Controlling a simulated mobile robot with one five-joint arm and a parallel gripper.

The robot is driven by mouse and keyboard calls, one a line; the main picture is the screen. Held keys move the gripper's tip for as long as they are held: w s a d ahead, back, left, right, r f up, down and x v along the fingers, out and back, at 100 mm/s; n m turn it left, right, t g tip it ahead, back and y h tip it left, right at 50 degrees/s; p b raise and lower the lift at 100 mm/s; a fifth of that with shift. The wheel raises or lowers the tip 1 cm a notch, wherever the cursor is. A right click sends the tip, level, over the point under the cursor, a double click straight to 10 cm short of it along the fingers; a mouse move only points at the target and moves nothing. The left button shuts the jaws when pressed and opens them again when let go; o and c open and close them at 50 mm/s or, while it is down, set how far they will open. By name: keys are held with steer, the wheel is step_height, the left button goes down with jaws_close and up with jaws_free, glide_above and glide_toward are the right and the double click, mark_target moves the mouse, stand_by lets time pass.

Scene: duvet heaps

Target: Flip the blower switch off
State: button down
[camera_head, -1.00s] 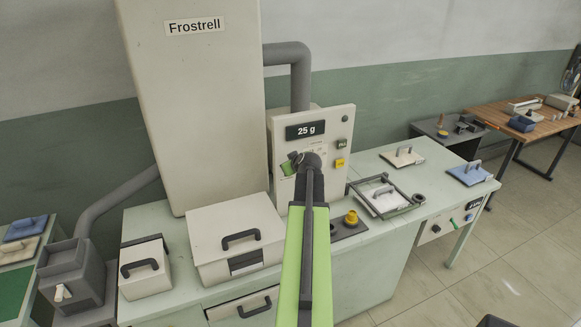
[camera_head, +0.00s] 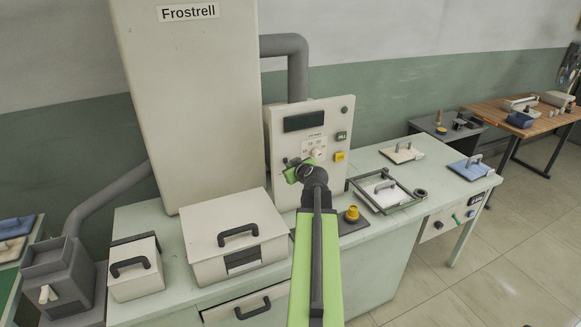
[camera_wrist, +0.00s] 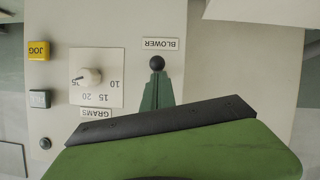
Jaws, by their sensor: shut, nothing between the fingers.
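The blower switch shows in the wrist view as a dark round knob (camera_wrist: 157,63) beside the upside-down BLOWER label (camera_wrist: 161,44) on the pale control panel (camera_wrist: 215,75). My gripper (camera_wrist: 157,80) is shut and empty, its green fingertips right at the knob. I cannot tell whether they touch it, and they hide the lever's stem. In the head view my gripper (camera_head: 297,171) is in front of the panel's lower left, hiding the switch there. The panel display (camera_head: 304,121) is dark.
On the panel are a dial (camera_wrist: 91,76), a yellow JOG button (camera_wrist: 39,50) and a FILL button (camera_wrist: 39,98). Below stand a yellow knob (camera_head: 351,214) and a framed tray (camera_head: 363,193). A white box (camera_head: 205,232) is left of my arm.

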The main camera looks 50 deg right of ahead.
steer(key=shift+s+a+f+b, duration=0.1)
steer(key=shift+a+f+b, duration=0.05)
steer(key=shift+f+b, duration=0.25)
steer(key=shift+s+a+f+b, duration=0.1)
steer(key=shift+a+f+b, duration=0.05)
steer(key=shift+f+b, duration=0.2)
steer(key=shift+s+a+f, duration=0.1)
steer(key=shift+f, duration=0.05)
